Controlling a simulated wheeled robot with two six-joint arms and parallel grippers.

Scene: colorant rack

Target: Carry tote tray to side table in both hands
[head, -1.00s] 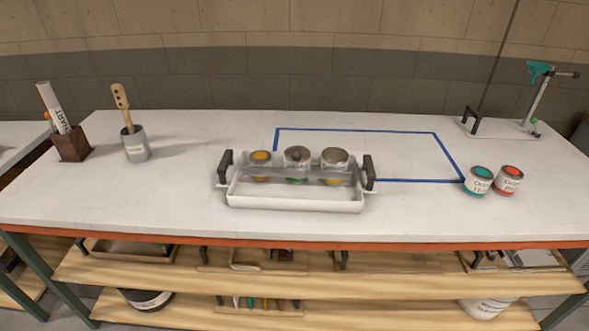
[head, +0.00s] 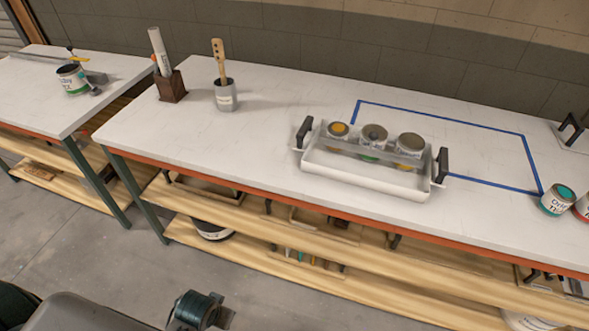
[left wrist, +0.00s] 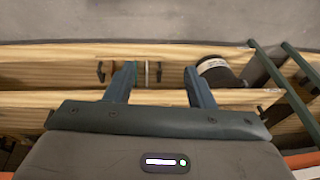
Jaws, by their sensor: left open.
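The white tote tray (head: 365,182) sits on the main workbench, right of centre in the head view. It has black upright handles at its left and right ends and holds three cans (head: 374,135) behind a clear front strip. The side table (head: 110,62) stands at the left, across a gap. My left gripper shows in the left wrist view (left wrist: 160,84), open and empty, with the wooden shelves beyond its fingers. It is well away from the tray. My right gripper is not in view.
A blue tape outline (head: 440,117) lies behind and right of the tray. A dark brown holder (head: 172,87) and a grey cup (head: 226,96) stand at the bench's left end. A can (head: 73,79) stands on the side table. Open grey floor (head: 85,235) lies in front.

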